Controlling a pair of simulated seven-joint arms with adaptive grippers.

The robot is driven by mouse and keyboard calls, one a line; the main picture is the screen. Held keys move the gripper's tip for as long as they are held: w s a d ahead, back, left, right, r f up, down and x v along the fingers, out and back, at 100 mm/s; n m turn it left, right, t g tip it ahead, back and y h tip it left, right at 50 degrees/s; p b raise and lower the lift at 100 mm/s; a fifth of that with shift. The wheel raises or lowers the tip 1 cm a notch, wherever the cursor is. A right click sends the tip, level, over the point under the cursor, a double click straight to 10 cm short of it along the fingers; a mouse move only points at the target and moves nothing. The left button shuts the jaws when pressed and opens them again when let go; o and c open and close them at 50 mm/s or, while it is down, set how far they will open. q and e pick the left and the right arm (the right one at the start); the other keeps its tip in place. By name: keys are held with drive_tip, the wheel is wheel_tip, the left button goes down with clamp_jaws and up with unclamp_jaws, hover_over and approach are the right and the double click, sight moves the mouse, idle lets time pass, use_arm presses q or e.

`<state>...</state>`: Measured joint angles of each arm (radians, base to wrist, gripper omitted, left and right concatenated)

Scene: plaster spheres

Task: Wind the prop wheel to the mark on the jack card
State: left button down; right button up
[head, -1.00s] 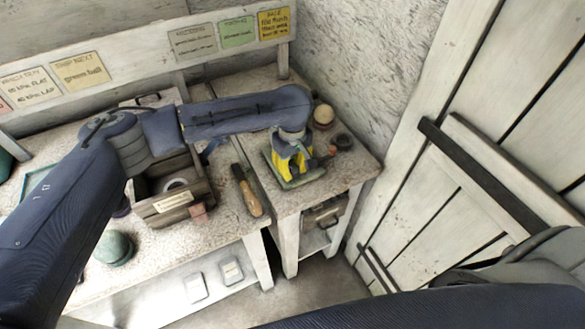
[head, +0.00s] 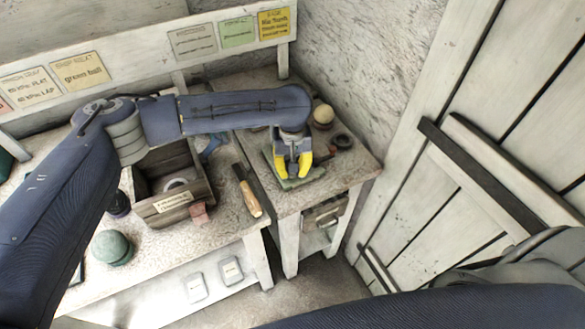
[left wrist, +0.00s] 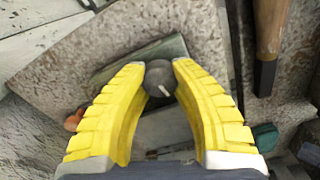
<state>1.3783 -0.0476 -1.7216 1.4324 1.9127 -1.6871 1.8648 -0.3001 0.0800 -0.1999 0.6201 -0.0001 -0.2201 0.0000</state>
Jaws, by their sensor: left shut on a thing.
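My left gripper (head: 293,177) points down over a green plate-like base (head: 314,175) on the small right-hand table. In the left wrist view, its yellow fingertips (left wrist: 160,78) are shut on a dark grey round knob, which looks like the prop wheel (left wrist: 159,77). A short pale line shows on the wheel's face. The green base (left wrist: 120,70) lies beneath it. In the head view the fingers hide the wheel. A yellow card (head: 274,23) with dark writing hangs at the top of the back board; its small text is too blurred to read. My right gripper is out of view.
A pale ball (head: 323,115) and a dark ring (head: 343,141) stand right of the gripper. A wooden-handled tool (head: 247,190) lies left of it, beside an open wooden box (head: 176,202). A green ball (head: 113,247) sits on the left bench.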

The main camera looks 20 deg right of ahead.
use_arm(q)
drive_tip(key=shift+w+r, duration=0.15)
drive_tip(key=shift+w, duration=0.2)
drive_tip(key=c, duration=1.4)
unclamp_jaws()
drive_tip(key=shift+o, duration=1)
drive_tip(key=shift+s, duration=0.15)
wheel_tip(320, 180, up, 12)
